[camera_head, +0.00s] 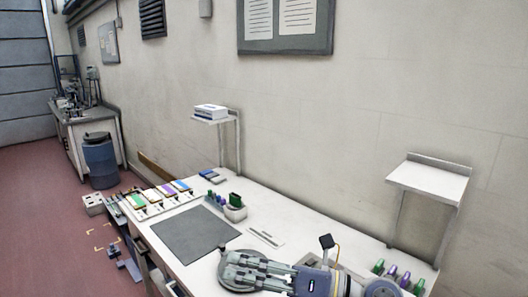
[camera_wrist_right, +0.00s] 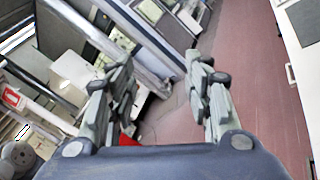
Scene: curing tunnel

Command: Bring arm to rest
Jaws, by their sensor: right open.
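My right gripper (camera_head: 230,268) is low at the front of the white workbench in the head view, with its fingers pointing left. In the right wrist view the same gripper (camera_wrist_right: 160,78) has its two grey fingers spread apart, with nothing between them. Past the fingers the wrist view shows the red floor and grey rails. Behind the gripper lies a dark grey mat (camera_head: 192,236) on the white bench (camera_head: 283,207). From the head view I cannot tell whether the gripper touches the bench. My left gripper is in neither view.
Coloured items stand in a rack (camera_head: 165,196) at the bench's far left. A white cup (camera_head: 235,213) with a green item stands behind the mat. Several purple and green bottles (camera_head: 392,272) stand at the right. A raised shelf (camera_head: 428,180) rises there. A blue barrel (camera_head: 100,160) stands further back.

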